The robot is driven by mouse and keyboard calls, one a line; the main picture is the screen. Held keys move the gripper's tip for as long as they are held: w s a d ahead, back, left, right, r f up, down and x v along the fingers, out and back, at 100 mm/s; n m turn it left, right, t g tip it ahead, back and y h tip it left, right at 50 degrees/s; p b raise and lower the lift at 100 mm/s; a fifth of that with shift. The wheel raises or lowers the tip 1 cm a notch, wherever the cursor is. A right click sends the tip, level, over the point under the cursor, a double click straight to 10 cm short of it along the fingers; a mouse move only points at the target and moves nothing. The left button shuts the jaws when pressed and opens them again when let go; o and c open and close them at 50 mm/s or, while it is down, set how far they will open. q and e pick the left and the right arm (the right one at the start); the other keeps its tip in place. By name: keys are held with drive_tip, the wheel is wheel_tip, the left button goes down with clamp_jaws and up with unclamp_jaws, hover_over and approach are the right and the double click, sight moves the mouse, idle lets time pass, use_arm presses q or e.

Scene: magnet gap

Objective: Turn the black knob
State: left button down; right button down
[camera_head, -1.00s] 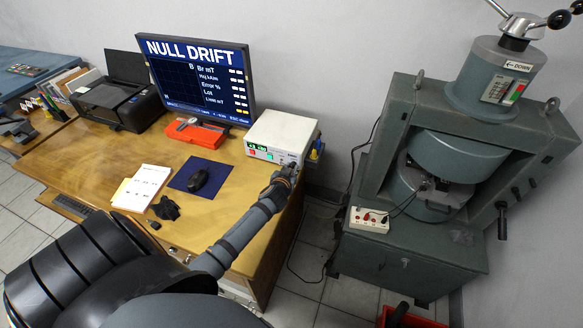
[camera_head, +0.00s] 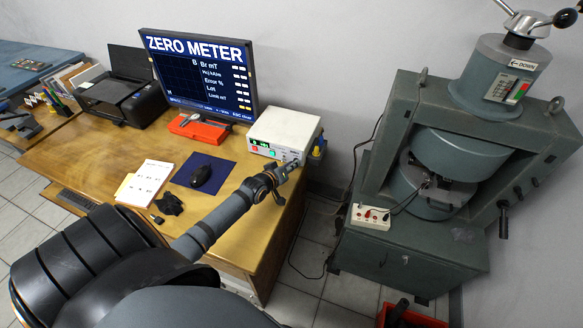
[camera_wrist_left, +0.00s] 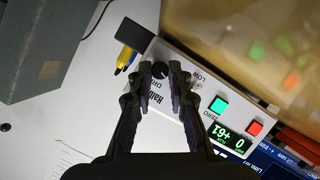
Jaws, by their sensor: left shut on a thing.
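The white meter box (camera_head: 284,131) stands at the right end of the wooden desk. In the left wrist view its front panel (camera_wrist_left: 184,93) shows a green button (camera_wrist_left: 218,106), a red button (camera_wrist_left: 255,128) and a lit green display (camera_wrist_left: 229,139). The black knob (camera_wrist_left: 160,70) is on the same panel, near the "DRI…" label, partly hidden by my fingers. My left gripper (camera_wrist_left: 166,76) is shut on the knob. In the head view the left gripper (camera_head: 288,168) is at the box's front, and the knob is hidden there. My right gripper is not in view.
A monitor (camera_head: 200,77) reading "ZERO METER" stands behind an orange tray (camera_head: 198,129). A mouse (camera_head: 200,175) lies on a dark blue pad. A large grey-green magnet machine (camera_head: 405,240) stands right of the desk. A yellow-and-black item (camera_wrist_left: 125,58) is beside the box.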

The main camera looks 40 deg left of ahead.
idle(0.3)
use_arm(q)
drive_tip(key=c, duration=1.3)
unclamp_jaws()
drive_tip(key=shift+o, duration=0.2)
drive_tip(key=v, duration=1)
drive_tip(key=shift+s+a, duration=0.15)
drive_tip(key=shift+s, duration=0.25)
drive_tip(key=shift+s+r, duration=0.35)
drive_tip(key=shift+s, duration=0.2)
drive_tip(key=shift+f, duration=0.1)
